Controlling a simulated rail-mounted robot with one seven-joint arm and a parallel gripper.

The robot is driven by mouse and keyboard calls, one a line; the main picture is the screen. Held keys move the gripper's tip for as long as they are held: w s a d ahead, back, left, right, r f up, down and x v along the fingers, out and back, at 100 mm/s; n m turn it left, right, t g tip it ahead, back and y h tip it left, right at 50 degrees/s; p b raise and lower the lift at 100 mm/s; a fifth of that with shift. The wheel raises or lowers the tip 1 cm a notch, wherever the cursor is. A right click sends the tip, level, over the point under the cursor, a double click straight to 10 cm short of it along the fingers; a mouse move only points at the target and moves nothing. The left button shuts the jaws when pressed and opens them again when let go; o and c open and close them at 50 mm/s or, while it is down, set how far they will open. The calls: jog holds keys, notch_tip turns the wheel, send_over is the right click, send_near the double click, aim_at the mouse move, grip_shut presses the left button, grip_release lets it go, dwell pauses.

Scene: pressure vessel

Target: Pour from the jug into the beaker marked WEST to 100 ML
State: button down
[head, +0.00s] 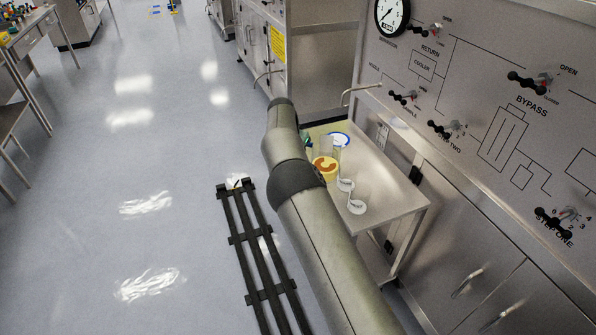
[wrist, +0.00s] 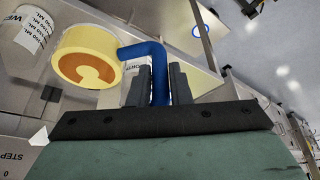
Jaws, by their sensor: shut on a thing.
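The jug (wrist: 85,57) is a yellow cylinder with a blue handle (wrist: 158,75) in the wrist view. My gripper (wrist: 160,82) is shut on that handle. An orange-brown C-shaped patch shows on the jug's facing end; I cannot tell whether it is liquid or a mark. In the head view the jug (head: 325,168) is just right of my arm, which hides most of my gripper. A clear beaker (wrist: 27,40) with a partly readable label, "WE" and ML marks, is left of the jug in the wrist view. Its fill level is unclear.
The steel side table (head: 385,190) holds two small white-labelled vessels (head: 346,184) (head: 357,206), their lettering unreadable, and a blue-ringed white disc (head: 340,139) at the back. A valve panel (head: 480,110) rises on the right. A dark rail (head: 258,255) runs along the floor.

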aim_at(312, 149)
notch_tip(312, 149, down, 7)
jog(key=s+d+m, duration=0.1)
jog(key=shift+s+f+p, duration=0.2)
jog(key=shift+s+p, duration=0.1)
jog(key=shift+f+b, duration=0.1)
jog(key=shift+b, duration=0.5)
notch_tip(312, 149, up, 8)
jog(key=s+d+m+t+y+b, duration=0.1)
jog(key=d+y+b, duration=0.2)
jog(key=b, duration=0.1)
jog(key=shift+s+d+r+b, duration=0.1)
jog(key=shift+r+b, duration=0.1)
jog(key=shift+b, duration=0.4)
jog(key=shift+s+d+r+t+y+b, duration=0.2)
jog(key=shift+d+r+y+b, duration=0.15)
jog(key=shift+r+b, duration=0.3)
jog(key=shift+s+d+r+t+y+b, duration=0.1)
jog(key=shift+d+r+t+y+b, duration=0.15)
jog(key=shift+r+y+b, duration=0.3)
